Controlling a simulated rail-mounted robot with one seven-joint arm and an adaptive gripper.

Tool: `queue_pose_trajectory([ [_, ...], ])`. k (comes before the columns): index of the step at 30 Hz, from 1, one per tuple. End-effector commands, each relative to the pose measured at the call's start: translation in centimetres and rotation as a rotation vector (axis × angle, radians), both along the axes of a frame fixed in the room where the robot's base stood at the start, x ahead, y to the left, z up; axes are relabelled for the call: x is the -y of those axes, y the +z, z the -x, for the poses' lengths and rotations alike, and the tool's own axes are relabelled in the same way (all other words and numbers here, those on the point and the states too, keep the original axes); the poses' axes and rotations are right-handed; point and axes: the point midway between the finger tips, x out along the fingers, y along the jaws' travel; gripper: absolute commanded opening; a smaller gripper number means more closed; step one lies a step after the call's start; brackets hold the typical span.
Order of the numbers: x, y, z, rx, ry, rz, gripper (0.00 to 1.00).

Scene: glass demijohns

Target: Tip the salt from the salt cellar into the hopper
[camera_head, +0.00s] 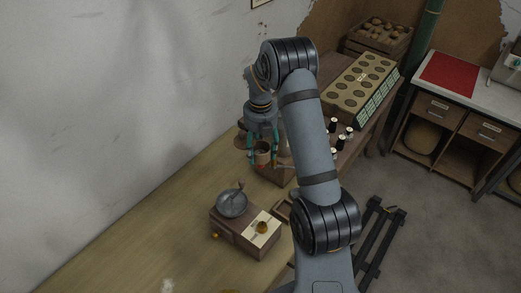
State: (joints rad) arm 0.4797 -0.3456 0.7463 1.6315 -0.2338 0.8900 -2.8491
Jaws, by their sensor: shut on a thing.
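My gripper (262,158), with teal-edged fingers, points down near the wall side of the wooden bench. It is shut on a small brown cup (262,154), which looks like the salt cellar. The cup looks upright; its contents are too small to make out. A round grey metal bowl with a crank (232,203) sits on a wooden mill box (236,238) nearer the camera; this looks like the hopper. My gripper and the cup are beyond the bowl, up and to the right in the picture, apart from it.
The wooden bench (150,225) is mostly bare left of the mill. Small dark bottles (333,154) and a box with round holes (361,86) stand at the far right end. A dark box lies behind my gripper. The grey wall (110,90) runs along the left.

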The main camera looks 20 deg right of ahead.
Motion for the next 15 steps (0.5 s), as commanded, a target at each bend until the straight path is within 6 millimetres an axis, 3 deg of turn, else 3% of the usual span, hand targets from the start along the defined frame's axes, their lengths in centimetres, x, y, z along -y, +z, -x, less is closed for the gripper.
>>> queue_pose_trajectory([
  [6, -0.09, 0.01, -0.15, 0.001, 0.152, 0.007, 0.22],
  [15, -0.86, -0.34, 0.07, 0.017, 0.160, 0.081, 0.22],
])
